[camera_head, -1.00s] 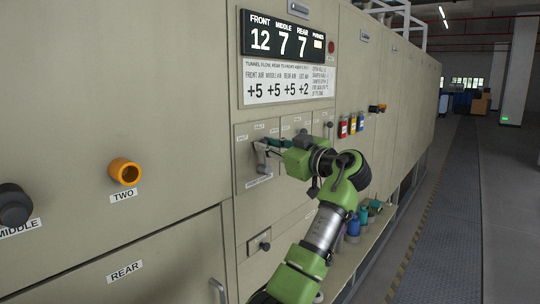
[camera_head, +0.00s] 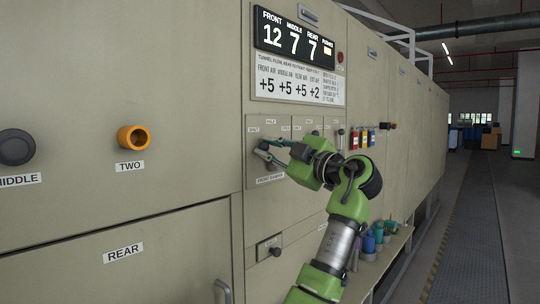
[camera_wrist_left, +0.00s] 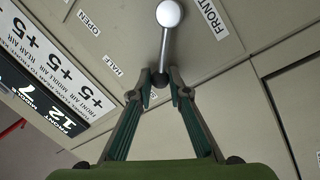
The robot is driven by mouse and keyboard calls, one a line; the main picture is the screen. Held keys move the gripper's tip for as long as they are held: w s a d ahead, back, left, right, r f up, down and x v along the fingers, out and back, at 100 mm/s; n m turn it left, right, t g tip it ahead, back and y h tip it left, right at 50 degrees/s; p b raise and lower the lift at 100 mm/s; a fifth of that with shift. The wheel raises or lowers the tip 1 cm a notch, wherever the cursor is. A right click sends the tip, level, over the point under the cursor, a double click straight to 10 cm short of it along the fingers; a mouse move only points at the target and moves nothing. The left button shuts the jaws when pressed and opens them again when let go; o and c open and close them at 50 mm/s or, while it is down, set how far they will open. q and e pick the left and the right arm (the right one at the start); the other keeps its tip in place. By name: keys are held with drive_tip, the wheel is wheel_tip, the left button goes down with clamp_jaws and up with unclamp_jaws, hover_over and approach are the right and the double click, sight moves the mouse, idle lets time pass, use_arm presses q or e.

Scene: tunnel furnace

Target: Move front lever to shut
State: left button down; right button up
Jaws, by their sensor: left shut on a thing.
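The front lever (camera_wrist_left: 166,45) is a thin metal rod between a pale round hub and a dark knob (camera_wrist_left: 160,79). My left gripper (camera_wrist_left: 160,88) is shut on the knob end, one finger on each side, in the left wrist view. In the head view the left gripper (camera_head: 265,150) reaches the left panel from the right and hides part of the lever. The lever tilts up and left, toward the SHUT label (camera_head: 253,129). HALF (camera_wrist_left: 112,65) and OPEN (camera_wrist_left: 88,22) labels show in the wrist view. My right gripper is not in view.
More lever panels adjoin on the right, with another lever knob (camera_head: 341,131) there. A display (camera_head: 297,43) is above. A small switch box (camera_head: 269,248) is below. Orange knob TWO (camera_head: 133,137) is at left. The aisle on the right is clear.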

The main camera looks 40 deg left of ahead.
use_arm(q)
drive_tip(key=shift+s+f, duration=0.1)
drive_tip(key=shift+f, duration=0.05)
idle(0.4)
drive_tip(key=c, duration=1.9)
unclamp_jaws()
drive_tip(key=v, duration=1.2)
